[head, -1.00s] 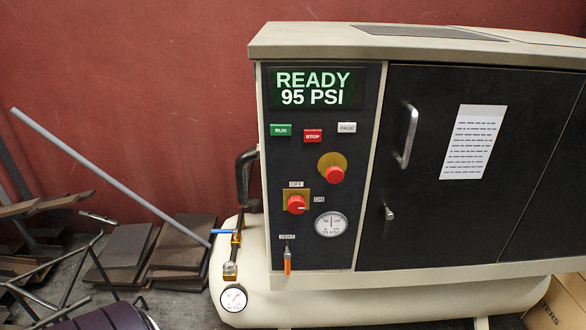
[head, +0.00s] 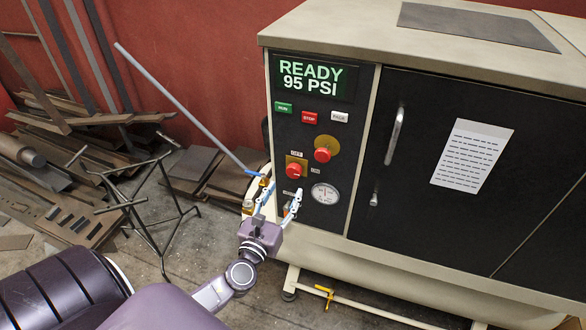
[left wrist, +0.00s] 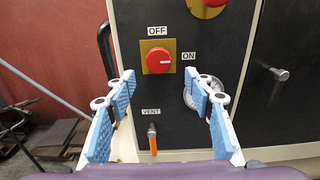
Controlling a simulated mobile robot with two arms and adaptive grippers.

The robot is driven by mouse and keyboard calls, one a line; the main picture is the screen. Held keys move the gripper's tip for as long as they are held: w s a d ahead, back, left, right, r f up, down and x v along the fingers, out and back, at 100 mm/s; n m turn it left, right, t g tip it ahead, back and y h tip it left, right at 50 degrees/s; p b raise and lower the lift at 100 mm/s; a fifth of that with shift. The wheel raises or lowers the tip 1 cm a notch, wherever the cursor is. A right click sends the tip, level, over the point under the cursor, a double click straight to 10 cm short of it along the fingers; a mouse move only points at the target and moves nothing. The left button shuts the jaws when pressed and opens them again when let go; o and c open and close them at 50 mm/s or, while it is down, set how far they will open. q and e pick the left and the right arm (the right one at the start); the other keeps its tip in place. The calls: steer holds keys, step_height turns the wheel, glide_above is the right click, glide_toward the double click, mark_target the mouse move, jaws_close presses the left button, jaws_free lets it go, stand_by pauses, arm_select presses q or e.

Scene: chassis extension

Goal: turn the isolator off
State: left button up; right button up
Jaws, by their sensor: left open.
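The isolator is a red rotary knob (head: 295,171) on a yellow plate, on the compressor's black control panel. In the left wrist view the knob (left wrist: 158,61) has OFF above it and ON to its right, and its small pale mark points toward ON. My left gripper (head: 279,192) is open and empty, in front of the panel and just below the knob. In the left wrist view its blue-padded fingers (left wrist: 159,76) stand apart, with the knob seen above and between their tips. They appear not to touch it. My right gripper is not in view.
A red button (head: 322,155) on a round yellow plate sits up and right of the knob. A pressure gauge (head: 325,194) is right of my fingers. The orange VENT lever (left wrist: 152,138) is below. The display (head: 313,82) reads READY 95 PSI.

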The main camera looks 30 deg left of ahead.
mark_target(293, 174)
arm_select(q)
steer(key=x, duration=0.3)
steer(key=shift+w+a+r+p, duration=0.15)
steer(key=shift+a+r+p, duration=0.1)
steer(key=shift+a+p, duration=0.15)
steer(key=x, duration=0.3)
steer(key=shift+w+d+f, duration=0.1)
steer(key=shift+w+d, duration=0.15)
steer(key=shift+w+a, duration=0.15)
steer(key=shift+w, duration=0.3)
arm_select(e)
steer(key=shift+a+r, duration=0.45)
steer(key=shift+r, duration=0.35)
arm_select(q)
steer(key=shift+f, duration=0.1)
steer(key=c, duration=1.1)
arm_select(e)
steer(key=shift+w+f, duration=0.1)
